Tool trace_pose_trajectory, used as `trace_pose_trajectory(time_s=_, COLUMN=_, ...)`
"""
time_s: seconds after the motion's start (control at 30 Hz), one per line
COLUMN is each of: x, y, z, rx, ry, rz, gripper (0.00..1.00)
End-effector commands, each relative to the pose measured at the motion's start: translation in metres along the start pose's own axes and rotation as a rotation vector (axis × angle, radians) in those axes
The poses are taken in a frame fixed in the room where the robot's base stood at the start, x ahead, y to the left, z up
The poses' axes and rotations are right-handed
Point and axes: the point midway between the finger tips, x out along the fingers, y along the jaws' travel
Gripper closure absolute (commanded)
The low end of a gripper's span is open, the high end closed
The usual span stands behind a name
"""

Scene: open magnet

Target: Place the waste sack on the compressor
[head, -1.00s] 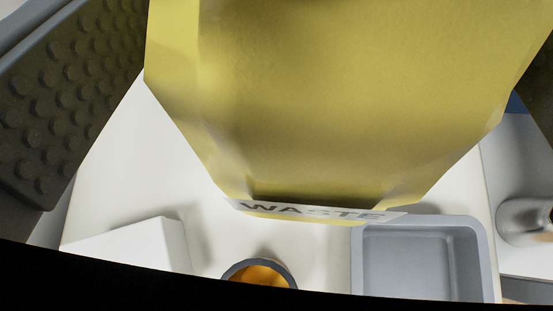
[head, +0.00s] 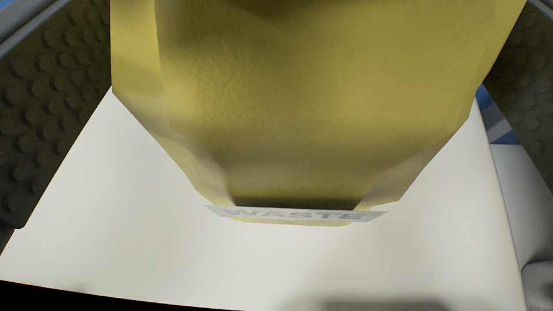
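The waste sack (head: 320,110) is a large yellow bag that fills the upper middle of the head view. A pale label reading "WASTE" runs along its lower edge. My gripper (head: 296,150) has a dark studded finger pad at the left and another at the right. Both pads lie against the sack's sides, and the sack is held between them. The sack's top is cut off by the frame. I cannot identify the compressor in this view.
A plain white surface (head: 110,240) lies beneath the sack, bare where visible. A soft shadow falls on it at the bottom. Beyond its right edge are a grey-white surface (head: 510,210), a blue patch, and part of a rounded grey object (head: 540,282). A black band covers the lower left.

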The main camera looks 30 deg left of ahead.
Motion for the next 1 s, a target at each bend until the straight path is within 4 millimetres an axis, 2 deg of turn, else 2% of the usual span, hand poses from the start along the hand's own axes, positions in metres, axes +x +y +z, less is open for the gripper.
trace_pose_trajectory(time_s=0.03, x=0.004, y=0.0, z=0.013, rx=0.003, ry=0.0, rz=-0.001, gripper=0.82)
trace_pose_trajectory(time_s=0.1, x=0.006, y=0.0, z=0.023, rx=0.001, ry=0.001, rz=-0.001, gripper=0.82)
trace_pose_trajectory(time_s=0.37, x=0.011, y=0.001, z=0.039, rx=-0.001, ry=0.004, rz=-0.001, gripper=0.82)
trace_pose_trajectory(time_s=0.6, x=0.018, y=0.002, z=0.068, rx=0.001, ry=0.003, rz=0.001, gripper=0.82)
trace_pose_trajectory(time_s=0.97, x=0.018, y=0.003, z=0.071, rx=-0.001, ry=0.003, rz=0.002, gripper=0.82)
trace_pose_trajectory(time_s=1.0, x=0.019, y=0.003, z=0.072, rx=-0.001, ry=0.002, rz=0.002, gripper=0.16)
